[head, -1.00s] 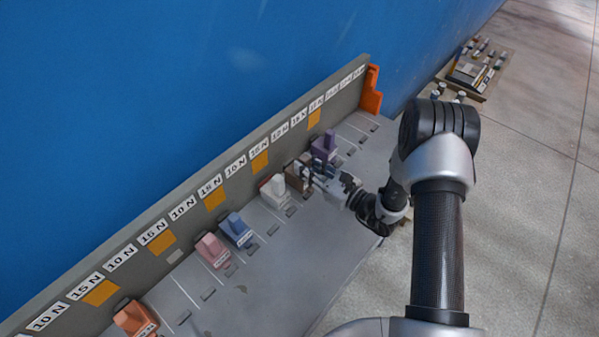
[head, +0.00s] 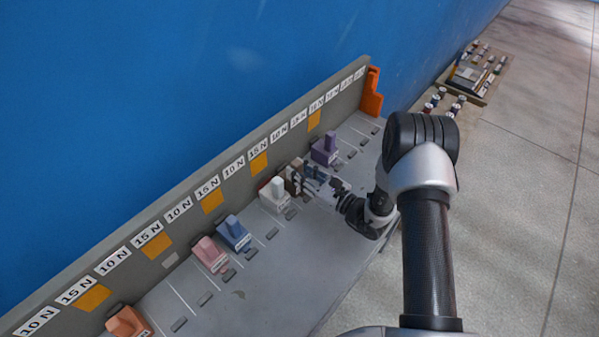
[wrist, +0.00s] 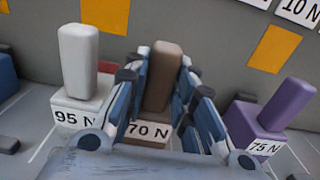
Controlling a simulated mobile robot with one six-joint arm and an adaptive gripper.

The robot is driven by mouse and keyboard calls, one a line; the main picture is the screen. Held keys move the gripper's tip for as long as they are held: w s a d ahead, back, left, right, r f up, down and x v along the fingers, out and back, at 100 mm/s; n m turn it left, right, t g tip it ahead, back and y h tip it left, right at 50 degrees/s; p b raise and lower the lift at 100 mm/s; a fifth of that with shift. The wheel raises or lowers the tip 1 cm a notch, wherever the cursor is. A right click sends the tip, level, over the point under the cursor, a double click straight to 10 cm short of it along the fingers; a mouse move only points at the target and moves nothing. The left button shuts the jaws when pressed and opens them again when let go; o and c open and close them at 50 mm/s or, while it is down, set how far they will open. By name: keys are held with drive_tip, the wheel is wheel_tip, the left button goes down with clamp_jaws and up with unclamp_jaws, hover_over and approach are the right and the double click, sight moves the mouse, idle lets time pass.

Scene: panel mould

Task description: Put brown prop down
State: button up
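The brown prop (wrist: 162,78) has a brown upright handle on a block labelled 70 N. In the wrist view my gripper (wrist: 163,82) has its blue-and-grey fingers on both sides of the handle, close against it, and appears shut on it. In the head view the brown prop (head: 291,179) is partly hidden by my gripper (head: 302,180). It is at the shelf, between the white prop (wrist: 78,75) labelled 95 N and the purple prop (wrist: 268,122) labelled 75 N. Whether its base touches the shelf I cannot tell.
The grey shelf (head: 262,290) has slot lines and a back board with labels and orange squares. Blue (head: 234,232), pink (head: 210,253) and orange (head: 128,322) props stand to the left. An orange bracket (head: 372,92) ends the board. The shelf front is clear.

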drive_tip(key=o, duration=0.4)
drive_tip(key=shift+r, duration=0.15)
